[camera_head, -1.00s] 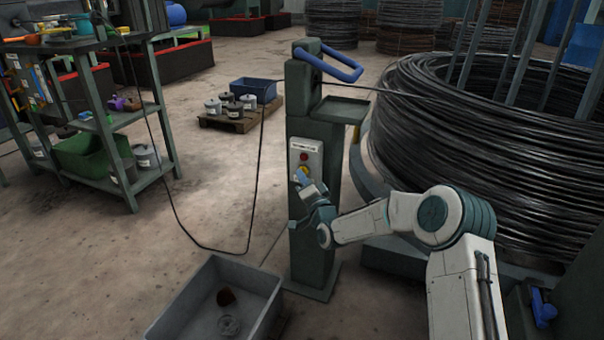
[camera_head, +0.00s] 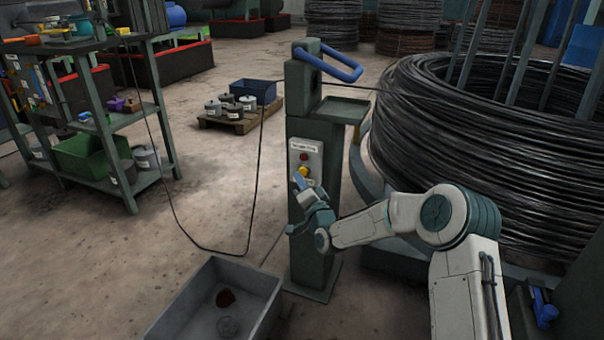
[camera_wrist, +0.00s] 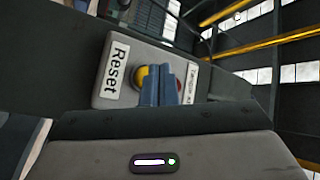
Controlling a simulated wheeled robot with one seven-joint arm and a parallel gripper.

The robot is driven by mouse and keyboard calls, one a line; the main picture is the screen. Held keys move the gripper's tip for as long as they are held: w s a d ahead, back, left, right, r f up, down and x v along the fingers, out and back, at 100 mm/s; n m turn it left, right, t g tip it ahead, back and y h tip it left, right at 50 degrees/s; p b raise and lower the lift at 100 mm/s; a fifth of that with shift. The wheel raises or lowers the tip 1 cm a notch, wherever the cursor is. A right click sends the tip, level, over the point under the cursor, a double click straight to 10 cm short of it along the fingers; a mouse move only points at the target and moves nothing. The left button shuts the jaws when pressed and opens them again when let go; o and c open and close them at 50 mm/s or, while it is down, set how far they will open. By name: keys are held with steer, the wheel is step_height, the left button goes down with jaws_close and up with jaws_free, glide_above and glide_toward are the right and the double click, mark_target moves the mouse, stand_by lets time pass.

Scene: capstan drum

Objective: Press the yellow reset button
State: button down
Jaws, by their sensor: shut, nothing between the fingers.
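The yellow reset button (camera_head: 304,170) is on a pale control box (camera_head: 313,160) on the front of the dark green post. A red button (camera_head: 304,156) sits just above it. My gripper (camera_head: 298,177) is shut and empty, its blue fingertips just in front of the box at the yellow button's lower left. In the wrist view, the fingers (camera_wrist: 160,84) cover part of the yellow button (camera_wrist: 141,76), beside the "Reset" label (camera_wrist: 116,70). The red button is mostly hidden behind them there. I cannot tell whether the fingertips touch the yellow button.
The post (camera_head: 312,240) carries a blue handle (camera_head: 330,63) and a small tray (camera_head: 342,110). A large wire coil (camera_head: 480,130) stands to the right. A grey bin (camera_head: 190,305) lies at lower left. A hanging cable (camera_head: 170,190) loops left of the post.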

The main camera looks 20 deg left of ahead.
steer(key=s+b, duration=0.1)
steer(key=s, duration=0.4)
steer(key=shift+a, duration=0.2)
stand_by(0.6)
